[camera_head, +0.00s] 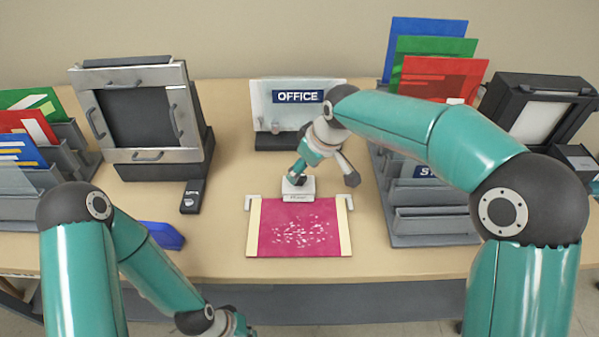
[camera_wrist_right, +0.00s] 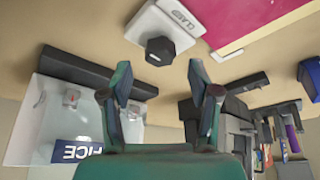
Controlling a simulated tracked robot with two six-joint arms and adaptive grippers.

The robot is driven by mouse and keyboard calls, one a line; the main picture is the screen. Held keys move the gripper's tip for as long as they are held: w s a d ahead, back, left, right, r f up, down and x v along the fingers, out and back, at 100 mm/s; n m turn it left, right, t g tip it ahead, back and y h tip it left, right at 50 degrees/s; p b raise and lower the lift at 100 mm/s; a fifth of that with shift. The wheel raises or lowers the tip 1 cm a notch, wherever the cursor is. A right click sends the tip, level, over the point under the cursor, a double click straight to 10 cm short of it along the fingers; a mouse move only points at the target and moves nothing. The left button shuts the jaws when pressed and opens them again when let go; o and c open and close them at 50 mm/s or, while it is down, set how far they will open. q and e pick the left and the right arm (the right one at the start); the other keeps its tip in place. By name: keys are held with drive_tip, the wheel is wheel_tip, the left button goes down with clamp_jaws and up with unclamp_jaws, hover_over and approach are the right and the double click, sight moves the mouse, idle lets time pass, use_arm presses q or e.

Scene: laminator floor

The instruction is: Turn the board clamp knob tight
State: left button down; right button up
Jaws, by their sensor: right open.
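The board clamp is a small white block (camera_head: 298,196) at the back edge of a magenta board (camera_head: 298,228) with cream side strips. In the right wrist view the block (camera_wrist_right: 150,20) carries a dark faceted knob (camera_wrist_right: 160,51). My right gripper (camera_head: 325,175) is over the clamp, and one finger hides much of the knob in the head view. In the right wrist view its fingers (camera_wrist_right: 163,88) are spread with nothing between them, and the knob appears beyond the tips.
An OFFICE sign (camera_head: 297,96) on a clear panel stands behind the clamp. A grey rack (camera_head: 435,225) is to the right, a framed press (camera_head: 140,156) and a small black device (camera_head: 192,197) to the left. A blue object (camera_head: 163,236) lies left of the board.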

drive_tip(key=shift+x, duration=1.8)
drive_tip(key=c, duration=1.1)
drive_tip(key=shift+c, duration=0.2)
